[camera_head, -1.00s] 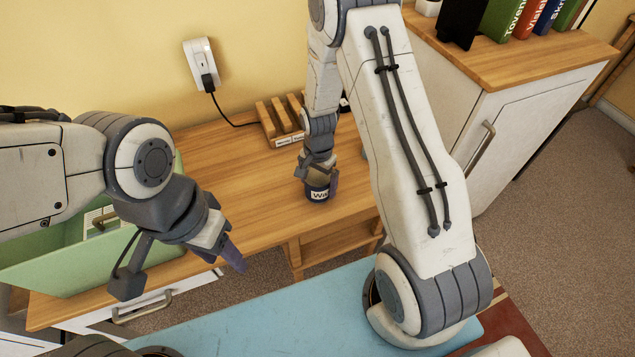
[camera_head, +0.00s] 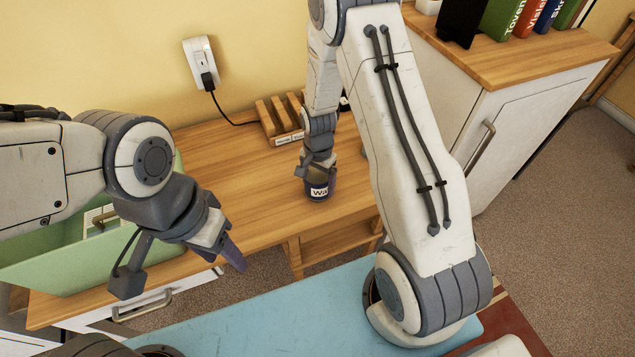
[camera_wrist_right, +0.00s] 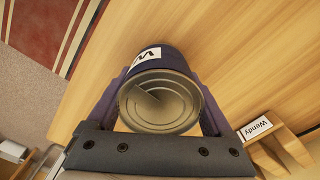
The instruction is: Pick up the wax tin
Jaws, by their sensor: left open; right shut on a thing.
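The wax tin (camera_head: 318,191) is a dark blue tin with a white label showing "Wa", on or just above the wooden desk in the head view. My right gripper (camera_head: 317,178) reaches down over it and is shut on it. In the right wrist view the tin (camera_wrist_right: 160,100) shows its round metal top, with a purple finger of my right gripper (camera_wrist_right: 160,98) on either side. I cannot tell whether its base touches the desk. My left gripper (camera_head: 226,250) is open and empty, in front of the desk near the green box.
A wooden slotted rack (camera_head: 282,118) with name labels stands behind the tin. A light green box (camera_head: 60,262) sits at the desk's left. A wall socket (camera_head: 202,63) with a cable is behind. A white cabinet (camera_head: 530,110) with books stands at the right. The desk (camera_head: 225,150) is clear between.

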